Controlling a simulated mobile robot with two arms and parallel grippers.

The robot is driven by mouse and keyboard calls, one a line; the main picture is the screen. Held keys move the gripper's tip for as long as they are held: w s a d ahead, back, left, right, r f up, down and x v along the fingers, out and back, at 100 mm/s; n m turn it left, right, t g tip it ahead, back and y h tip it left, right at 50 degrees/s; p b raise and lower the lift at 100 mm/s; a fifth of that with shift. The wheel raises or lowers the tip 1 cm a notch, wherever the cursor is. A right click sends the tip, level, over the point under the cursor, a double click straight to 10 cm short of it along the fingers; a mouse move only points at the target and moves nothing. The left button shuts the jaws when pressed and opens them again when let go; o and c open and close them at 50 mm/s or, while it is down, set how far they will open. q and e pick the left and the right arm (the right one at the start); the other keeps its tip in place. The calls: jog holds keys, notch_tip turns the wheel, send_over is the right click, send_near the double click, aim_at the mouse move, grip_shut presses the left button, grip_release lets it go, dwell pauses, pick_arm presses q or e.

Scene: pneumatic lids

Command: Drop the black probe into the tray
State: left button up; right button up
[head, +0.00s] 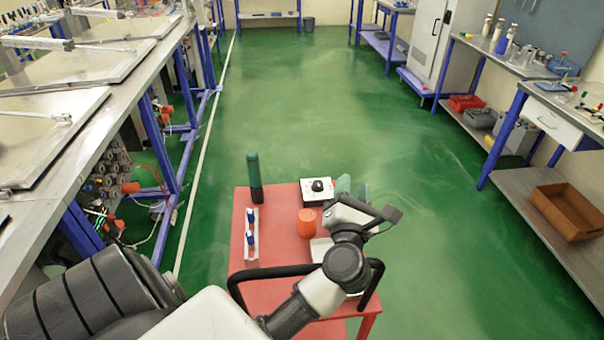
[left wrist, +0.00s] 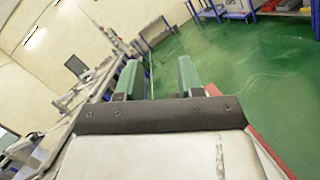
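A red cart (head: 281,205) stands in front of me. A small black object (head: 318,185), which may be the probe, sits on a white square box (head: 309,198) at the cart's far side. A white tray-like shape (head: 319,249) is partly hidden behind my left arm, so its contents cannot be made out. My left gripper (head: 353,188) has green fingers, set apart, just right of the white box. In the left wrist view the left gripper (left wrist: 157,78) is open, with nothing between its fingers. My right gripper is not in view.
A green cylinder with a dark base (head: 254,170) stands at the cart's far left corner. A narrow white holder (head: 251,256) has blue pieces in it. An orange cylinder (head: 307,223) stands mid-cart. Benches line both sides; the green floor (head: 300,90) beyond is clear.

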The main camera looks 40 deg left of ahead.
pick_arm(q)
jog(key=shift+o, duration=1.2)
jog(key=b+v, duration=0.4)
jog(key=v, duration=0.6)
jog(key=shift+s+d, duration=0.2)
jog(key=shift+s, duration=0.15)
